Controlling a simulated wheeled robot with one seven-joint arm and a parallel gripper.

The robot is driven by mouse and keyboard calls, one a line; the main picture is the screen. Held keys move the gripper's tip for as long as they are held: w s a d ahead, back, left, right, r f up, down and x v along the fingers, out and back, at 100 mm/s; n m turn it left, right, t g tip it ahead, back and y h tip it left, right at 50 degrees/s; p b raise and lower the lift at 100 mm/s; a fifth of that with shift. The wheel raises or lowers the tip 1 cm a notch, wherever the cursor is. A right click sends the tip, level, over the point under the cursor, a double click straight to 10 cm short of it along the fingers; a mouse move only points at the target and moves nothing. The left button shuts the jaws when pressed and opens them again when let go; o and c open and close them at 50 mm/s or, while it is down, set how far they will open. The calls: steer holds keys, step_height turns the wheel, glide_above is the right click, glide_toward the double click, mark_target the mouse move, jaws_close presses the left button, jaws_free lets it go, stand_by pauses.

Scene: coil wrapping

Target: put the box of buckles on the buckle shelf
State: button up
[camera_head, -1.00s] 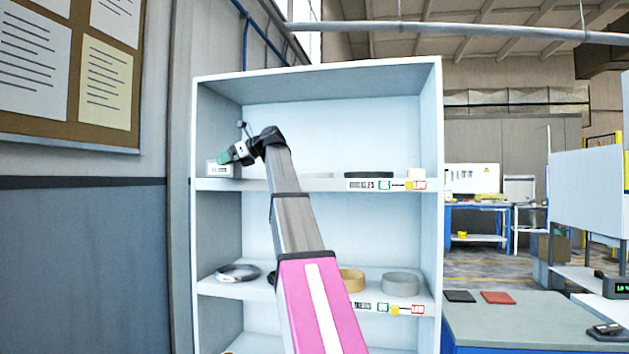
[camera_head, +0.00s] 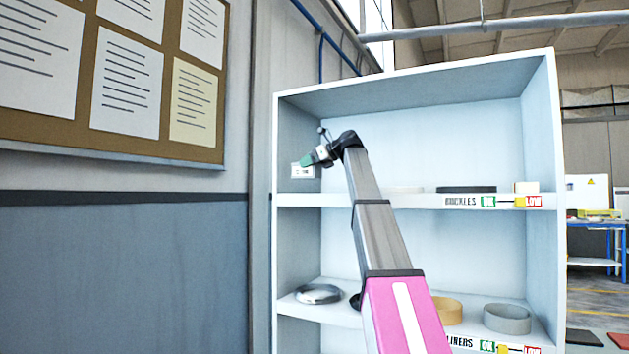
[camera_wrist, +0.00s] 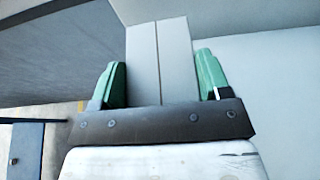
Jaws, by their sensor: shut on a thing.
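In the wrist view the box (camera_wrist: 158,55) sits between the two fingers of my gripper (camera_wrist: 160,80). The buckle shelf (camera_head: 400,200) is the upper white board with a BUCKLES label. In the head view the box shows above this board's left end, with a gap below it. How deep the box is in the bay is hard to tell.
The rack's left side wall (camera_head: 297,235) is close to the box. The lower board (camera_head: 320,312) holds several coils.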

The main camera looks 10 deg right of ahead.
steer(key=shift+w+d+f, duration=0.2)
steer(key=shift+w+f, duration=0.15)
steer(key=shift+w, duration=0.25)
steer(key=shift+w+d+f, duration=0.2)
steer(key=shift+w+f, duration=0.15)
steer(key=shift+w, duration=0.2)
steer(key=shift+f, duration=2)
steer(key=shift+f, duration=0.1)
steer(key=o, duration=1.3)
steer(key=v, duration=1.2)
